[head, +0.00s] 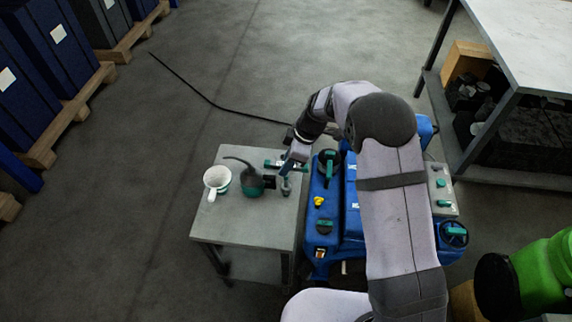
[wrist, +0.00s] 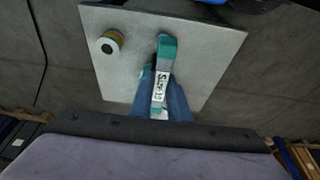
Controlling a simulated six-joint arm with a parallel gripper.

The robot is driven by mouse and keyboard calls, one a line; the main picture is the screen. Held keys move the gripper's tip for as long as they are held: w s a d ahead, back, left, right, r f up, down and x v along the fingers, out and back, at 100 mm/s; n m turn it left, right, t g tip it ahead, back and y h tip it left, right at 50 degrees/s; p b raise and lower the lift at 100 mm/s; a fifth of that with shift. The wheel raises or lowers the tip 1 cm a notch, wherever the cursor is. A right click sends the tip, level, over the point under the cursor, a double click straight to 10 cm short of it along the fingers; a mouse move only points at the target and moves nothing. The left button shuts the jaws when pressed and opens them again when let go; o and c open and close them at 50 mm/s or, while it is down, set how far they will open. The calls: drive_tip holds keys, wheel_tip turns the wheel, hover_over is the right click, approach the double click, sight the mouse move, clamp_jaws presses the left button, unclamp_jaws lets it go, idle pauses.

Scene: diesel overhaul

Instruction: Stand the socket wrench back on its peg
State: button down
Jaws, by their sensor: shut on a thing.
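My gripper (wrist: 162,95) is shut on the socket wrench (wrist: 160,85), a teal-ended tool with a white printed label, in the wrist view. The wrench lies between the blue fingers, with its teal end pointing away from my wrist over the grey table (wrist: 210,60). In the head view my gripper (head: 287,168) is over the right back part of the small table (head: 245,232).
A white funnel-like cup (head: 215,181) and a dark oil can (head: 251,181) stand left of my gripper. A blue engine (head: 345,205) is close on the right. A workbench (head: 520,45) is at the upper right. The table's front is clear.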

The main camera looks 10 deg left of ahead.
drive_tip(key=shift+f, duration=0.15)
idle(0.5)
drive_tip(key=shift+f+b, duration=1.05)
drive_tip(key=shift+b, duration=0.1)
drive_tip(key=c, duration=1)
unclamp_jaws()
drive_tip(key=shift+c, duration=0.2)
drive_tip(key=shift+r, duration=0.1)
drive_tip(key=shift+r+p, duration=2.55)
drive_tip(key=shift+r, duration=1.9)
